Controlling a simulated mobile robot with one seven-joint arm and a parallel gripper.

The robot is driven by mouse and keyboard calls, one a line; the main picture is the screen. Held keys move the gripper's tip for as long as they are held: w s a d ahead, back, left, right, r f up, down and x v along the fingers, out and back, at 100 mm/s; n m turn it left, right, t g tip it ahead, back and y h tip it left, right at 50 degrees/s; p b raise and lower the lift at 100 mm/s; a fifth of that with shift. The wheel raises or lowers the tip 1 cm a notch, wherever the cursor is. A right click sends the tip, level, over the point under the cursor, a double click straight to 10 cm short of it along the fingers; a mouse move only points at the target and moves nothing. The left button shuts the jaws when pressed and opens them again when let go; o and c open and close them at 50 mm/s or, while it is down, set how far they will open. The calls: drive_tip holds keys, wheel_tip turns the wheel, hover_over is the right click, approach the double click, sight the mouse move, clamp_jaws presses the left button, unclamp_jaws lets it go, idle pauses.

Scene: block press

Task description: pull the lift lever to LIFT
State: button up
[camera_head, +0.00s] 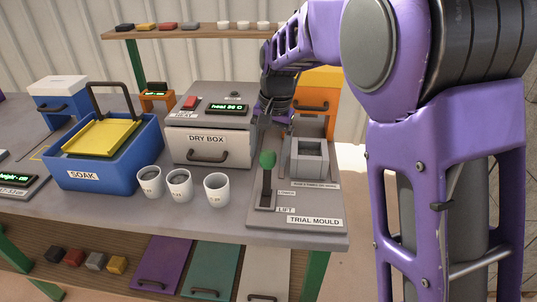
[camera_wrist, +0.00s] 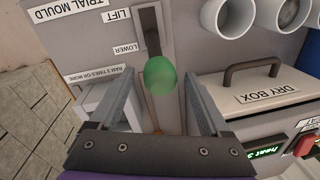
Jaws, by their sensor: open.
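The lift lever has a green knob (camera_head: 267,160) on a dark stem and stands up from a slotted plate on the trial mould (camera_head: 325,222). The LIFT label is at the near end of the slot, with LOWER farther back. In the wrist view the knob (camera_wrist: 160,76) shows on the LOWER side of the slot (camera_wrist: 150,25). My gripper (camera_wrist: 160,85) is open, with one finger on each side of the knob in that view. I cannot tell whether either finger touches it. In the head view my gripper (camera_head: 278,115) is behind the lever, its fingertips unclear.
The dry box (camera_head: 208,137) stands close left of the lever. A grey mould block (camera_head: 308,158) stands close right. White cups (camera_head: 216,189) stand at the front left, beside the blue SOAK bin (camera_head: 105,165). An orange cabinet (camera_head: 318,90) is behind.

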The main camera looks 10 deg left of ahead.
drive_tip(key=shift+f, duration=0.2)
clamp_jaws()
idle(0.4)
